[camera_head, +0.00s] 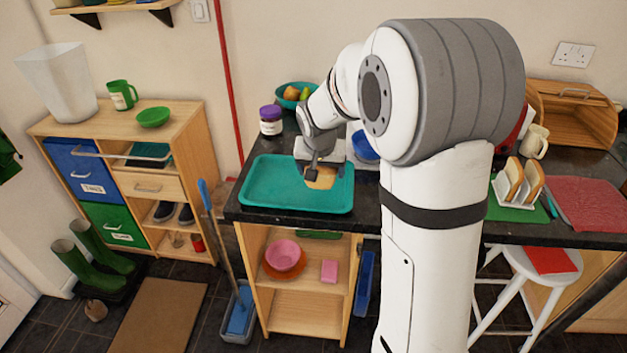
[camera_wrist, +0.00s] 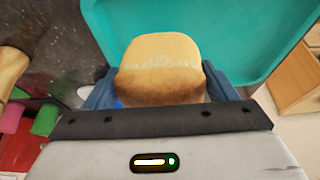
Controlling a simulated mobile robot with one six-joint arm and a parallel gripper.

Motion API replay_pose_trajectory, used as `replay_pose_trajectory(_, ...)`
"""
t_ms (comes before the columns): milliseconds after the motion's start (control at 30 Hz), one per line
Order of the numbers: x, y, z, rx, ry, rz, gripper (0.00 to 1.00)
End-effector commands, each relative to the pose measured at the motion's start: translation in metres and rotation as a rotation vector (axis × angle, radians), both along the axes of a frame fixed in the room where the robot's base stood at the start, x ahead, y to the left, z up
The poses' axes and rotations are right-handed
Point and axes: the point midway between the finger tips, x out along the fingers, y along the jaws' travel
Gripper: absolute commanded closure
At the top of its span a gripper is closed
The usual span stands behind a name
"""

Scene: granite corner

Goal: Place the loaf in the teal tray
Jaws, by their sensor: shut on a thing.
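The teal tray (camera_head: 262,187) lies on the dark granite counter, left of my arm in the head view. It also fills the upper part of the wrist view (camera_wrist: 240,30). The loaf (camera_head: 321,178) is golden brown, and in the wrist view (camera_wrist: 160,62) it sits between my two fingers. My gripper (camera_head: 312,170) is shut on the loaf over the right part of the tray. Whether the loaf touches the tray floor I cannot tell. My gripper hides part of the loaf in the head view.
A purple-lidded jar (camera_head: 271,121) and a teal fruit bowl (camera_head: 293,95) stand behind the tray. A toast rack (camera_head: 517,182) with bread stands right of my arm, near a wooden bread bin (camera_head: 572,115). The tray's left side is empty.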

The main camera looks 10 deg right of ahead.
Motion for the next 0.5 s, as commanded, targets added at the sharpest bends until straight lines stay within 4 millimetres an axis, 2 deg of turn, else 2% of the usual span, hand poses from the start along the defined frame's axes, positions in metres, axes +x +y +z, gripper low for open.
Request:
replay_pose_trajectory(167, 0.000, 0.005, -0.014, 0.000, 0.000, 0.008, 0.49)
replay_pose_trajectory(400, 0.000, 0.007, -0.045, 0.000, 0.001, 0.014, 0.49)
replay_pose_trajectory(500, 0.000, 0.008, -0.047, 0.001, -0.001, 0.013, 0.49)
